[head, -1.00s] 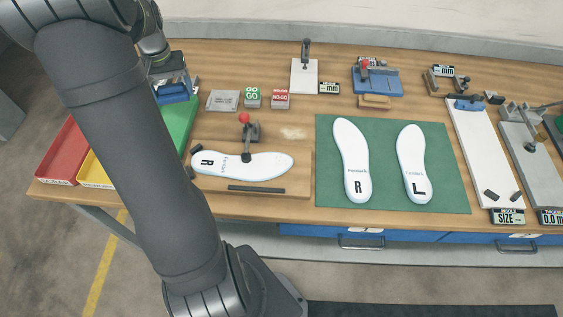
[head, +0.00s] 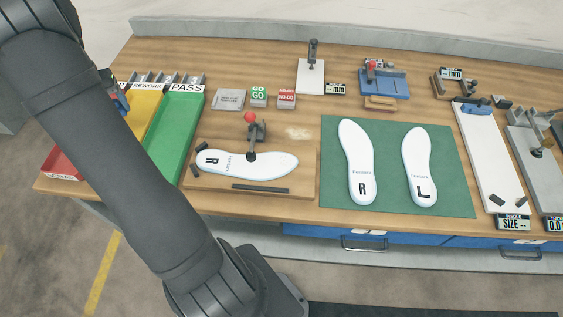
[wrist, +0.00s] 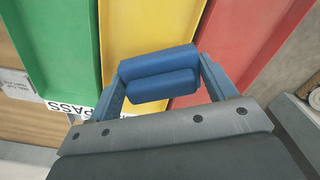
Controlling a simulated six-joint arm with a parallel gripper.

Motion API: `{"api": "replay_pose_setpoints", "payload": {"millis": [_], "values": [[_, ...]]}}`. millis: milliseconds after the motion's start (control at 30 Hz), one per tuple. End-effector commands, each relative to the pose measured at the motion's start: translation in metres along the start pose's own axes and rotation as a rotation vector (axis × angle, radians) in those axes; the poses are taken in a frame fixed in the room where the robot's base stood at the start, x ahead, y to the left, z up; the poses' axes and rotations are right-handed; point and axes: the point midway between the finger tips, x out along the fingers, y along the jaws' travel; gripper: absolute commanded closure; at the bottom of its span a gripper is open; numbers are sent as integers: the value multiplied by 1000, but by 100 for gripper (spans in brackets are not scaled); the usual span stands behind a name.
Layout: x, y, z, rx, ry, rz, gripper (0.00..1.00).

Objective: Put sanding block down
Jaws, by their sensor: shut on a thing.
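My gripper (wrist: 163,78) is shut on a blue block with a groove along it, which I take to be the sanding block (wrist: 157,60). The block lies crosswise between the two blue-grey fingers. In the wrist view it is in front of the yellow bin, with its right end near the red one. In the head view my gripper (head: 120,100) shows only in part at the left, near the yellow bin, mostly hidden behind my arm. The height of the block above the bins is hard to tell.
The green PASS bin (head: 178,125), yellow REWORK bin (head: 146,105) and red bin (head: 62,163) stand at the table's left end. A clamped white insole (head: 270,164) lies on a wooden board. Two insoles lie on a green mat (head: 390,190). Bare wood shows around the fixtures.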

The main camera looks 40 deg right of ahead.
Motion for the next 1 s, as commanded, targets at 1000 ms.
{"api": "replay_pose_setpoints", "payload": {"millis": [1000], "values": [[-13, 286, -13, 191, 4, -1, 48]]}}
